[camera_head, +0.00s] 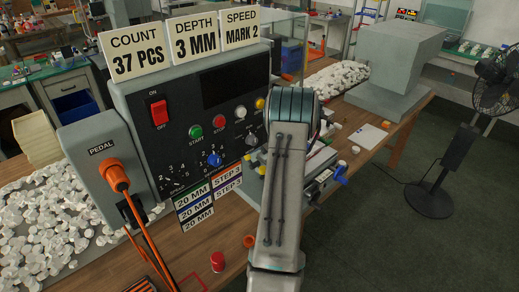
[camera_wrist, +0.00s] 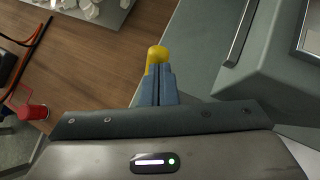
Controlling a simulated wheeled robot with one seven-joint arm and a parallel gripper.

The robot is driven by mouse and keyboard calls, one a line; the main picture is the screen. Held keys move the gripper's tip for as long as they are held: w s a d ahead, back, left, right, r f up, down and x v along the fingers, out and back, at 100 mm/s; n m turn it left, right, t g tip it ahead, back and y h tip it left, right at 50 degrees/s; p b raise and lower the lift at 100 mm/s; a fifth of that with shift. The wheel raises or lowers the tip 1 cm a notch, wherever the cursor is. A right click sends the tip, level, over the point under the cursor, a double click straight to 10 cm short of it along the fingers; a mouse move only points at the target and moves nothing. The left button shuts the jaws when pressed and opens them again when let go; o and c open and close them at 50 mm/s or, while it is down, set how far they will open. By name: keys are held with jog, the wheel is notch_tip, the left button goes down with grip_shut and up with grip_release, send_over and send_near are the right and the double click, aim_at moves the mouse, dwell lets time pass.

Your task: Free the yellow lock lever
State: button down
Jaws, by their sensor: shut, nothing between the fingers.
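A yellow rounded knob (camera_wrist: 157,53) shows in the wrist view, right at the tips of my gripper (camera_wrist: 157,72). It looks like the end of the yellow lock lever; the rest of the lever is hidden behind the fingers. The blue-grey fingers are closed together with nothing between them. I cannot tell whether they touch the knob. In the head view my arm hides the gripper. The pad printer's dark control panel (camera_head: 189,92) stands left of my arm, and small yellow knobs (camera_head: 260,103) show near its right edge; I cannot tell which is the lever.
An orange plug (camera_head: 117,179) sits in the pedal box (camera_head: 97,158) on the left. A red cap-like piece (camera_head: 217,262) stands on the wooden bench, also in the wrist view (camera_wrist: 33,112). White parts (camera_head: 45,225) are heaped left. A fan (camera_head: 440,160) stands right.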

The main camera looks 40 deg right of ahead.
jog(key=shift+w+a+f, duration=0.1)
jog(key=shift+w+f, duration=0.05)
jog(key=shift+w, duration=0.35)
jog(key=shift+w+f, duration=0.15)
jog(key=shift+w, duration=0.3)
jog(key=shift+w+b, duration=0.2)
jog(key=shift+b, duration=0.1)
jog(key=b+v, duration=0.2)
jog(key=v, duration=1.2)
jog(key=shift+f, duration=0.15)
